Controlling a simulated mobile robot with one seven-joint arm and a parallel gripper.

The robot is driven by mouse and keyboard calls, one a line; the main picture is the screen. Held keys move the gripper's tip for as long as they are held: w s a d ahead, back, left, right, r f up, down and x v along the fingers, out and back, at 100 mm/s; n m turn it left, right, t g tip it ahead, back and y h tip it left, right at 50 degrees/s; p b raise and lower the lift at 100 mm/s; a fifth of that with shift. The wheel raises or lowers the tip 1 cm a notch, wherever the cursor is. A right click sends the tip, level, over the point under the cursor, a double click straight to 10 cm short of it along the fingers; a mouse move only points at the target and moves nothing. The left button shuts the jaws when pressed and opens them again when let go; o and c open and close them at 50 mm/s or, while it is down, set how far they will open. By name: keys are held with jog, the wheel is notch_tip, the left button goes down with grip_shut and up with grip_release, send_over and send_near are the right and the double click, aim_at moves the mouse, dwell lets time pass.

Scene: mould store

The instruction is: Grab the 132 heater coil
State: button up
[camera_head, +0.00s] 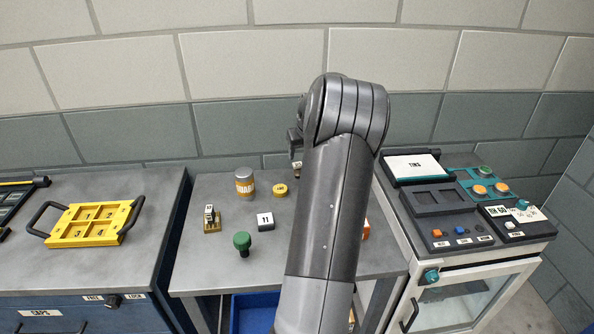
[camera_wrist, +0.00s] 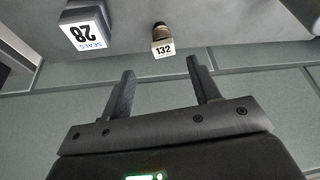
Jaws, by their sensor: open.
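The heater coil labelled 132 (camera_wrist: 162,48) shows in the wrist view as a small piece with a pale numbered front and a brownish round top. It stands on a grey surface, beyond the fingertips and roughly in line with the gap between them. My gripper (camera_wrist: 160,68) is open, with its two dark fingers apart and nothing between them. In the head view my arm covers most of the gripper, and I cannot make out the coil for certain there.
A box marked 28 SEALS (camera_wrist: 87,25) stands left of the coil in the wrist view. On the middle bench are an orange-banded can (camera_head: 244,184), yellow disc (camera_head: 280,190), block marked 11 (camera_head: 265,221) and green knob (camera_head: 242,241). A control console (camera_head: 440,202) stands at right.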

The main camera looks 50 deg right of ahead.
aim_at(298, 164)
jog(key=x, duration=0.5)
jog(key=shift+w+f, duration=0.1)
jog(key=shift+f, duration=0.1)
jog(key=shift+x, duration=2.7)
jog(key=shift+w+a+r, duration=0.1)
jog(key=shift+w+a, duration=0.05)
jog(key=shift+c, duration=0.3)
jog(key=c, duration=1.1)
